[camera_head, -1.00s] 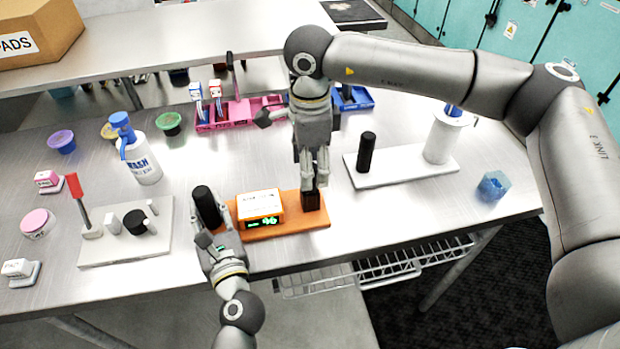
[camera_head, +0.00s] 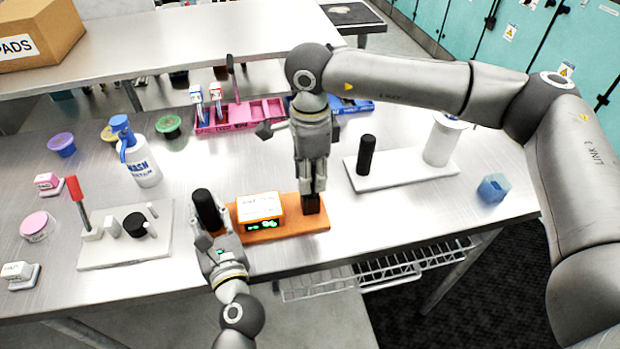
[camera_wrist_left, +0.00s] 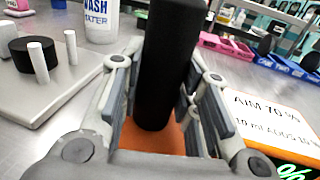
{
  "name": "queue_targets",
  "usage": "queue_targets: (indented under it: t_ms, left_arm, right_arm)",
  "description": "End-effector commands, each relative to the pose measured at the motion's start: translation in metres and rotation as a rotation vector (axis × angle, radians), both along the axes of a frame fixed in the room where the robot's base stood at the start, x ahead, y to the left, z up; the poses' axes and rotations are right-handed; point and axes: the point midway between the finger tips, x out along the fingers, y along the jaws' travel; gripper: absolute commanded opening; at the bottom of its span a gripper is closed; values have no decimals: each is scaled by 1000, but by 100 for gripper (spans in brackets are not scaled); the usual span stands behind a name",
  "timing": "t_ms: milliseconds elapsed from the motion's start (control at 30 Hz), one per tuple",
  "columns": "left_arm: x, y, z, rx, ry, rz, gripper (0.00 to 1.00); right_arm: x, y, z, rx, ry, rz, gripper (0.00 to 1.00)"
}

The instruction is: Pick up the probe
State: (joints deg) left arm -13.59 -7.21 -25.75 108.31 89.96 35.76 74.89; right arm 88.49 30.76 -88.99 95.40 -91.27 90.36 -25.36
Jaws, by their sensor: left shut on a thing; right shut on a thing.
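An orange board (camera_head: 290,233) near the table's front edge carries a white-topped orange meter (camera_head: 259,210) with a green display. A black upright handle (camera_head: 207,209) stands at its left end. My left gripper (camera_head: 213,238) is shut around this handle, which also shows between the fingers in the left wrist view (camera_wrist_left: 160,70). A dark block (camera_head: 311,204) is at the board's right end. My right gripper (camera_head: 311,188) points down there, shut on what seems to be the probe. The fingers mostly hide the probe, and I cannot tell whether it touches the block.
A white board (camera_head: 125,248) with a red-handled tool is at left, and another white board (camera_head: 400,173) with a black post and white cylinder is at right. A wash bottle (camera_head: 142,165) stands behind. Pink trays (camera_head: 240,117) lie at the back. A blue cube (camera_head: 492,188) sits far right.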

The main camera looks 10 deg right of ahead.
Motion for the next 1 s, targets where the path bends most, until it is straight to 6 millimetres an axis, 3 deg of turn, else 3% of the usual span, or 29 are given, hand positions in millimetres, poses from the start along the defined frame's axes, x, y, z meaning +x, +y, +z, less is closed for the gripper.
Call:
queue_targets:
  t_ms: [167,600,967,1000]
  left_arm:
    - [0,0,0,0,1,-1,0]
    - [0,0,0,0,1,-1,0]
    - [0,0,0,0,1,0,0]
    - [0,0,0,0,1,0,33]
  right_arm:
    - [1,0,13,2,-3,0,4]
    - [0,0,91,0,-1,1,4]
    - [0,0,101,0,0,1,4]
    - [0,0,101,0,0,1,4]
